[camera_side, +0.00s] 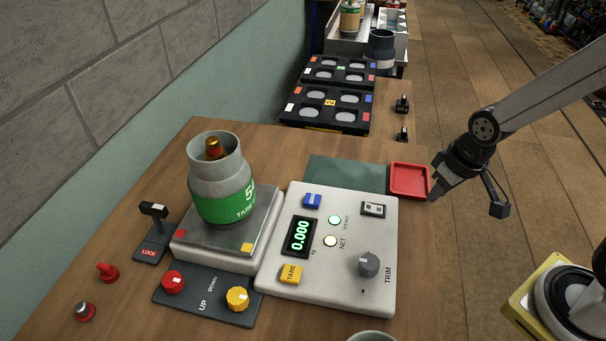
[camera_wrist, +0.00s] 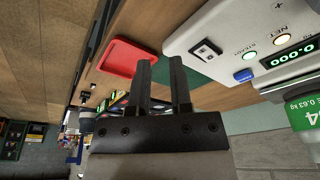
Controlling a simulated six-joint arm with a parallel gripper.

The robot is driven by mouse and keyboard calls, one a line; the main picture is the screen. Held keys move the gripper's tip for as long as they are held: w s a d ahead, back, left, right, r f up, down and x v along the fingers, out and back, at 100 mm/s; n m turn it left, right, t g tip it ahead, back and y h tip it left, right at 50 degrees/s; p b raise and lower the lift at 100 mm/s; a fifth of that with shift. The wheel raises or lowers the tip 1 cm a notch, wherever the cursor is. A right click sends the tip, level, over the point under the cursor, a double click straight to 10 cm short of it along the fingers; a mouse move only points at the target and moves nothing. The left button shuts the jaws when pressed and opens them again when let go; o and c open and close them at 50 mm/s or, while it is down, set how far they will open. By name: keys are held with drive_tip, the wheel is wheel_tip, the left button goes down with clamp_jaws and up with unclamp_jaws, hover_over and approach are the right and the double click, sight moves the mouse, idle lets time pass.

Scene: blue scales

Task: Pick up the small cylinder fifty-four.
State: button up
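A small grey gas cylinder (camera_side: 220,180) with a green band and a brass valve inside its collar stands upright on the scale's platform (camera_side: 258,228). A 5 and part of the word TARE show on its band. In the wrist view, the cylinder's green band (camera_wrist: 303,115) shows at the right edge with a 4 and "0.63 kg"; the rest is cut off. My gripper (camera_side: 467,203) is open and empty, to the right of the cylinder near the red tray. In the wrist view, the two dark fingers of my gripper (camera_wrist: 160,62) stand apart with nothing between them.
The scale's console (camera_side: 340,275) reads 0.000, right of the platform. A red tray (camera_side: 409,194) and green mat (camera_side: 335,172) lie behind it. A LOCK lever (camera_side: 153,212) and UP/DOWN knob panel (camera_side: 205,311) flank the platform. Black racks (camera_side: 328,117) stand beyond.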

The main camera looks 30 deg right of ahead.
sight(218, 142)
drive_tip(key=shift+o, duration=0.4)
drive_tip(key=w+a+r+n+t+y, duration=0.2)
drive_tip(key=w+a+r+n+t, duration=0.3)
drive_tip(key=w+a, duration=0.7)
drive_tip(key=shift+w+a+r+n+t+y, duration=0.35)
drive_tip(key=shift+w+a+r+n+y, duration=0.55)
drive_tip(key=shift+a, duration=2.2)
drive_tip(key=shift+w+a+r+n+t+y, duration=0.45)
drive_tip(key=shift+w+a+r+y, duration=1)
drive_tip(key=shift+a, duration=1.65)
drive_tip(key=shift+w+a+r+n+t+y, duration=0.3)
drive_tip(key=shift+w+a+r+n+y, duration=0.4)
drive_tip(key=shift+a+r+y, duration=1.6)
